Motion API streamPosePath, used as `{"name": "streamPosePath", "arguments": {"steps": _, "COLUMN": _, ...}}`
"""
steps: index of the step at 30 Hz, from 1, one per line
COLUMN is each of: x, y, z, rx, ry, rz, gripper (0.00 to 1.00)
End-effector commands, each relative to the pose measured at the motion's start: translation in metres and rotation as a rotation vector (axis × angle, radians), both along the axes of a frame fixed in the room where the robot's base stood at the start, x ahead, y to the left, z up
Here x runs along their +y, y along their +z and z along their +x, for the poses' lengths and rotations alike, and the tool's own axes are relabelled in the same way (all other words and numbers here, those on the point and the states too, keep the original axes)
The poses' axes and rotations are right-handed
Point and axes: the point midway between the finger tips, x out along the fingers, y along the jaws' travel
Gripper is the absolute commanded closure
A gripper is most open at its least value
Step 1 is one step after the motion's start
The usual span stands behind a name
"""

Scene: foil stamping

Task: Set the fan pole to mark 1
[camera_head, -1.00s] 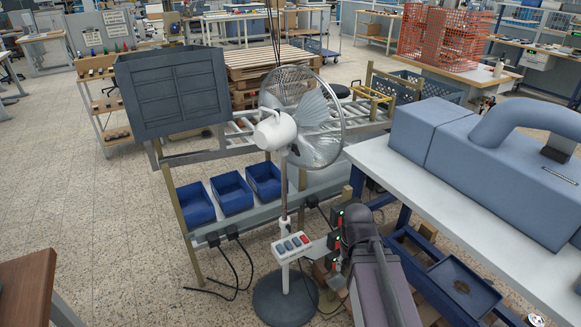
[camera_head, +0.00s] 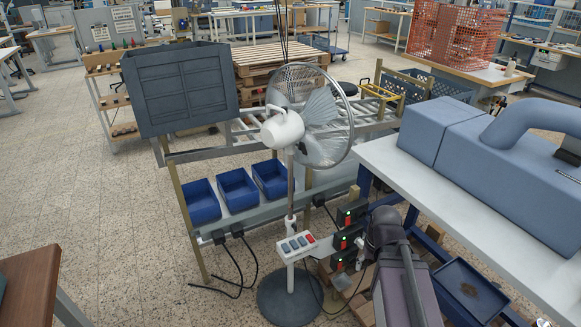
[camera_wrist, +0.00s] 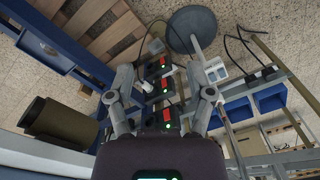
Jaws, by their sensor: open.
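A white pedestal fan (camera_head: 284,127) with a wire cage stands in the middle of the head view. Its upright pole (camera_head: 290,190) rises from a round dark base (camera_head: 290,298). A white control box (camera_head: 296,246) with grey buttons and one red button sits low on the pole. I cannot make out any mark on the pole. In the wrist view, the base (camera_wrist: 191,29) and control box (camera_wrist: 208,74) are beyond my gripper (camera_wrist: 160,96). Its two fingers are spread wide, with nothing held; the right finger overlaps the box's edge. In the head view the gripper is mostly hidden.
Black boxes with red and green lights (camera_head: 351,213) are close to the right of the pole. Blue bins (camera_head: 237,189) line a rack behind the fan. A white-topped table (camera_head: 470,205) with a blue machine stands right.

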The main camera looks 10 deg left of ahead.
Motion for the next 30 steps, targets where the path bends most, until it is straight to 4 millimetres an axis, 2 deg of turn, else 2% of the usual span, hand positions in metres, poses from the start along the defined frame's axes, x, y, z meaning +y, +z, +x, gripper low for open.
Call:
{"name": "streamPosePath", "arguments": {"steps": 5, "x": 0.028, "y": -0.014, "z": 0.030, "rx": -0.079, "ry": 0.111, "rz": 0.114, "gripper": 0.32}}
{"name": "streamPosePath", "arguments": {"steps": 10, "x": 0.067, "y": -0.023, "z": 0.074, "rx": -0.231, "ry": 0.278, "rz": 0.276, "gripper": 0.32}}
{"name": "streamPosePath", "arguments": {"steps": 14, "x": 0.100, "y": -0.023, "z": 0.112, "rx": -0.395, "ry": 0.406, "rz": 0.402, "gripper": 0.32}}
{"name": "streamPosePath", "arguments": {"steps": 21, "x": 0.148, "y": -0.008, "z": 0.180, "rx": -0.742, "ry": 0.567, "rz": 0.569, "gripper": 0.32}}
{"name": "streamPosePath", "arguments": {"steps": 30, "x": 0.177, "y": 0.019, "z": 0.259, "rx": -1.182, "ry": 0.606, "rz": 0.632, "gripper": 0.32}}
